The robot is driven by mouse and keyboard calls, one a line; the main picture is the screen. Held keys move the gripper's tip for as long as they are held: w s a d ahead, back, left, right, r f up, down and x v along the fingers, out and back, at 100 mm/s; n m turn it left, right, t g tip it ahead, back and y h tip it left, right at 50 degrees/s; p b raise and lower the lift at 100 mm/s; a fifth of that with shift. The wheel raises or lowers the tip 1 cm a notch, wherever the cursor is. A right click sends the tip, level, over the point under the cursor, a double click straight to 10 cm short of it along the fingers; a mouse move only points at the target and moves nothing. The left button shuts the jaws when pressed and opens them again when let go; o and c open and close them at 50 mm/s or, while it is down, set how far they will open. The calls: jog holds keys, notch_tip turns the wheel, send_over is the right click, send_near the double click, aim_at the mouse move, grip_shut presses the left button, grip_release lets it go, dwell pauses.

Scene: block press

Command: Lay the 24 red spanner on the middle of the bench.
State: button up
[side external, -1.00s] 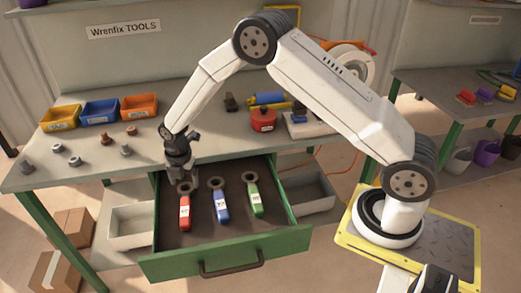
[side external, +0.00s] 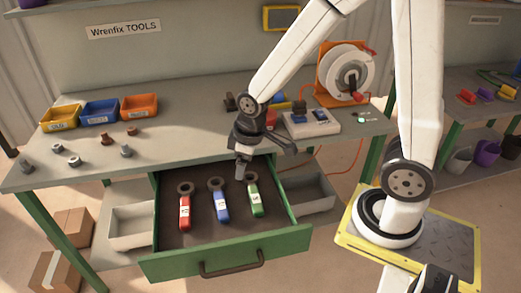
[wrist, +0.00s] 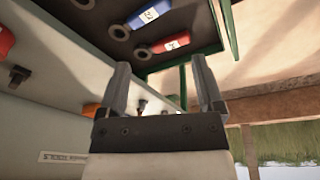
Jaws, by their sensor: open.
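The red spanner (side external: 184,207) lies in the open drawer, leftmost of three, its ring end toward the bench; it also shows in the wrist view (wrist: 170,44). Its white label is too small to read. A blue spanner (side external: 219,204) lies in the middle and a green spanner (side external: 255,199) to the right. My gripper (side external: 241,174) hangs at the drawer's back, close to the green spanner's ring end in the picture, right of the red spanner. In the wrist view its jaws (wrist: 160,66) are apart and empty. The bench (side external: 185,148) is bare around its middle front.
The green drawer (side external: 190,264) stands pulled out under the bench. Yellow, blue and orange bins (side external: 138,106) and several small metal parts (side external: 106,139) stand on the bench's left. A switch box (side external: 311,124) and a cable reel (side external: 347,76) stand on its right.

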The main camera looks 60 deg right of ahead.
jog(key=s+m, duration=0.2)
jog(key=s, duration=0.1)
jog(key=s+m, duration=0.2)
jog(key=shift+d+r, duration=0.25)
jog(key=shift+o, duration=0.4)
jog(key=n+h, duration=0.3)
jog(key=n, duration=2.3)
send_near(184, 204)
notch_tip(184, 204, down, 2)
jog(key=shift+s+d+f+t, duration=0.1)
jog(key=shift+f+t, duration=0.05)
jog(key=shift+t, duration=0.25)
jog(key=shift+x, duration=1.35)
jog(key=shift+d, duration=0.1)
